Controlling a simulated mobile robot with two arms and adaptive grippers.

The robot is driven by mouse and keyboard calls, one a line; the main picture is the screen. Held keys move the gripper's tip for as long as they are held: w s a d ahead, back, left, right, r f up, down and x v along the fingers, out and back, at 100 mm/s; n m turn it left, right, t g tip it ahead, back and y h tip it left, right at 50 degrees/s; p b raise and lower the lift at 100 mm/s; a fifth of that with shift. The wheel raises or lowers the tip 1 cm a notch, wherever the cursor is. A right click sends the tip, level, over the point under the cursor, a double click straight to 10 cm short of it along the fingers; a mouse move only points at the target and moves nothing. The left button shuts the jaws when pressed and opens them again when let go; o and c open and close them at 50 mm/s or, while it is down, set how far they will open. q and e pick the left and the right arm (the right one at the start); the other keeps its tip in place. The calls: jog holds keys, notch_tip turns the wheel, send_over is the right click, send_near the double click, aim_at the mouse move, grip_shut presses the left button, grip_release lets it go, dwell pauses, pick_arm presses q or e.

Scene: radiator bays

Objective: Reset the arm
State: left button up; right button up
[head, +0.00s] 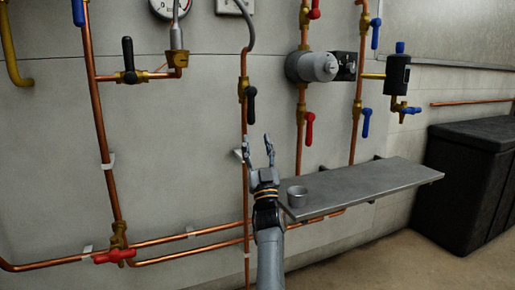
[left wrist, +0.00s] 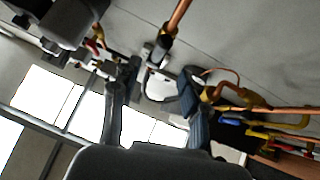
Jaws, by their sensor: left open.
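My left gripper (head: 257,148) is open in the head view, its two fingers pointing up with a gap between them. Nothing shows held in it. It stands in front of the grey wall, just below the black valve lever (head: 251,106) on a vertical copper pipe in the picture. Whether it touches the pipe I cannot tell. In the left wrist view the two dark fingers (left wrist: 158,76) are spread apart. A copper pipe (left wrist: 179,17) with a dark fitting shows beyond them. My right gripper is in neither view.
A grey pump (head: 312,66), a red lever (head: 309,129) and a blue lever (head: 366,122) are on the wall pipes. A black bin (head: 462,190) stands far right.

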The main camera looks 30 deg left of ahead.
pick_arm(q)
jog(key=shift+s+d+f, duration=0.2)
jog(key=shift+s+f, duration=0.1)
jog(key=shift+f, duration=0.05)
dwell(0.3)
